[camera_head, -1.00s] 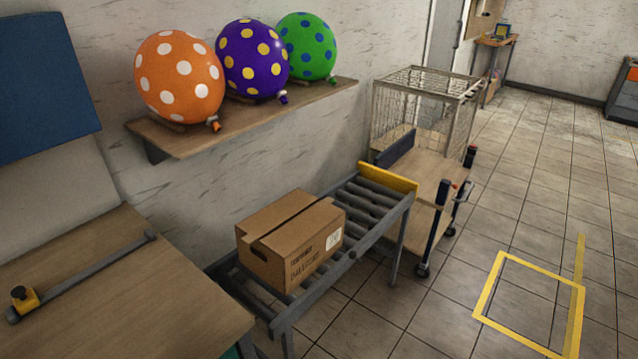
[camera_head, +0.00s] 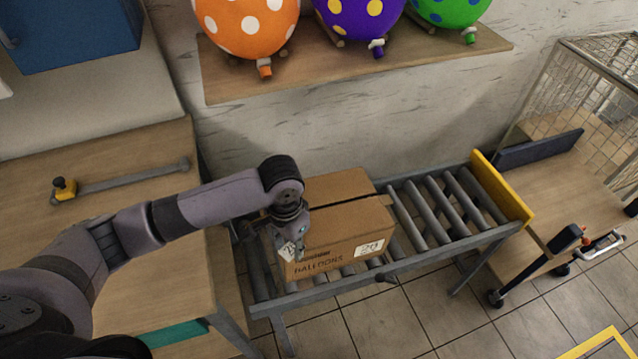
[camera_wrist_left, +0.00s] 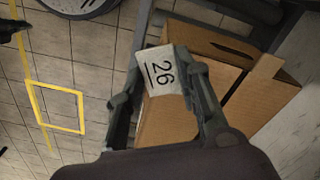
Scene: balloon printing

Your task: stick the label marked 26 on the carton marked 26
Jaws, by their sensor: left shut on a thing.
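The brown carton (camera_head: 335,234) sits on the roller conveyor, its front printed with dark lettering. A white patch (camera_head: 369,247) at the right of that front bears a two-digit number, too small to read surely. My left gripper (camera_head: 289,236) is at the carton's left front corner, shut on a small white label (camera_head: 291,252). In the left wrist view the label (camera_wrist_left: 161,74) reads 26 and lies between the fingertips (camera_wrist_left: 160,88), with the carton (camera_wrist_left: 188,90) behind it. I cannot tell whether the label touches the carton.
The roller conveyor (camera_head: 440,207) has free rollers right of the carton, ending at a yellow stop (camera_head: 503,191). A wooden table (camera_head: 150,270) stands at the left. A shelf with balloons (camera_head: 245,22) hangs above. A trolley (camera_head: 540,205) stands at the right.

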